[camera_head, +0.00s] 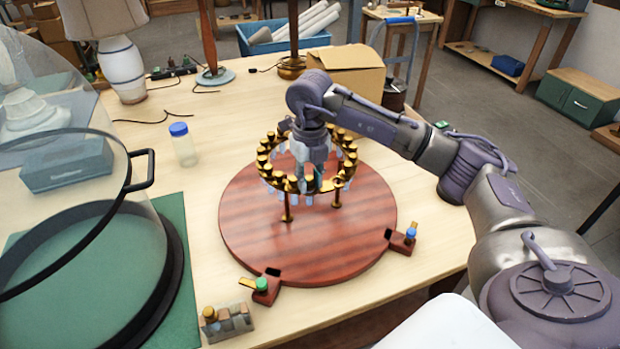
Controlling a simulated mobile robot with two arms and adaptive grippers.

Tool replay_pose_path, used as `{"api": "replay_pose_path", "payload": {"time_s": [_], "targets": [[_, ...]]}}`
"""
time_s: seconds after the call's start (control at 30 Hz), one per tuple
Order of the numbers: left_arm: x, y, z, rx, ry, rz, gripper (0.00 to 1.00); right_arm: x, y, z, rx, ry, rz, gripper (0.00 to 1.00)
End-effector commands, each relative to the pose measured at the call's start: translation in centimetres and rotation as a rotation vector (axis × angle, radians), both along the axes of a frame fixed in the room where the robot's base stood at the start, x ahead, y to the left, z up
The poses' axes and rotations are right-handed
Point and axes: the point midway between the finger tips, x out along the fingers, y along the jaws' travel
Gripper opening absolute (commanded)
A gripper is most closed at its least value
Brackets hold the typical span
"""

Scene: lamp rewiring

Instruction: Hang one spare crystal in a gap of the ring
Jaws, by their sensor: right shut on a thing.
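The brass ring (264,167) stands on thin brass posts above a round red-brown wooden board (250,232). Several brass caps sit around the ring, and pale bluish crystals (267,184) hang below it. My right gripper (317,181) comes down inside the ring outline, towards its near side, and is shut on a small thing. That thing is mostly hidden by the fingers; it seems to be a crystal. I cannot tell whether it touches the ring. The ring's far side is partly covered by my right wrist. My left gripper is not in view.
Red blocks with a green knob (262,284) and a blue knob (410,234) sit at the board's near edge. A small grey holder (228,321) stands in front. A blue-capped jar (183,148), glass dome (120,165) and lamp (122,67) stand left; a cardboard box (350,78) stands behind.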

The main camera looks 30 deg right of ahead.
Motion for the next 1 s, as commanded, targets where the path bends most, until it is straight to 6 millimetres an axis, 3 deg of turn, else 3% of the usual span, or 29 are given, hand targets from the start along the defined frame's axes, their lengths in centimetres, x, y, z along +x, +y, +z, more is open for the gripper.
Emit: {"api": "replay_pose_path", "payload": {"time_s": [0.33, 0.37, 0.53, 1.0], "targets": [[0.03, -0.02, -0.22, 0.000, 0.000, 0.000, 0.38, -0.01, -0.02, -0.30, 0.000, 0.000, 0.000, 0.00], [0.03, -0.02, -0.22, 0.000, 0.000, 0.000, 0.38, -0.01, -0.02, -0.30, 0.000, 0.000, 0.000, 0.30], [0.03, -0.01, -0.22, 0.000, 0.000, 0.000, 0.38, 0.00, -0.01, -0.30, 0.000, 0.000, 0.000, 0.56], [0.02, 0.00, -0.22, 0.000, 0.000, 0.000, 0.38, 0.03, 0.12, -0.26, 0.003, -0.001, 0.002, 0.56]]}}
